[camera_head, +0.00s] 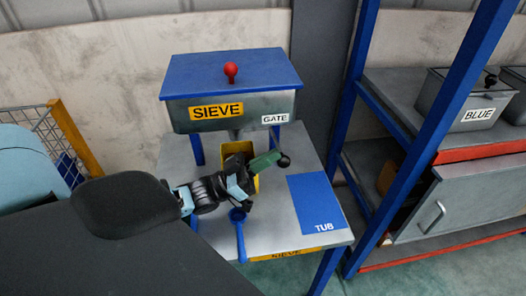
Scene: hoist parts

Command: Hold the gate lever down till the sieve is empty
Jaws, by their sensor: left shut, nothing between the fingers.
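The sieve (190,114) is a grey box with a blue top and a red knob, standing over a grey table. Its front bears the labels SIEVE and GATE. Below the box, a green lever with a black ball end (284,160) sticks out to the right; I take it for the gate lever. My left gripper (243,187) is shut and empty, close beside the lever's left end; I cannot tell whether it touches it. A yellow tub (254,183) stands under the sieve, partly hidden by my gripper. How much the sieve holds is hidden. My right gripper is not in view.
A blue scoop (239,229) lies on the table in front of my gripper. A blue mat marked TUB (311,196) is bare at the right. A blue-framed shelf (431,145) with a grey bin marked BLUE (466,102) stands to the right. A yellow wire cage (68,137) stands left.

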